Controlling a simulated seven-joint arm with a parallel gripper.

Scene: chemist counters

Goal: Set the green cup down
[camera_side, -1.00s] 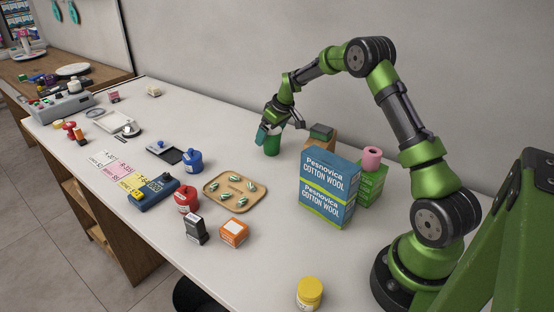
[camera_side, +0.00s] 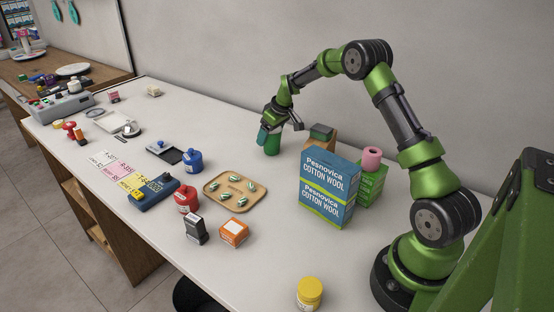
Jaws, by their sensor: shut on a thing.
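The green cup (camera_side: 272,145) is upright at the back of the white counter, left of the cotton wool boxes. Its base looks at or very near the counter top; I cannot tell whether it touches. My gripper (camera_side: 270,132) is shut on the green cup, reaching it from above. The fingers hide part of the cup's upper end.
Two stacked cotton wool boxes (camera_side: 328,188) stand right of the cup, with a pink roll (camera_side: 372,158) behind. A small wooden stand (camera_side: 321,137) is close on the right. A wooden tray (camera_side: 213,207) lies in front. Counter left of the cup is clear.

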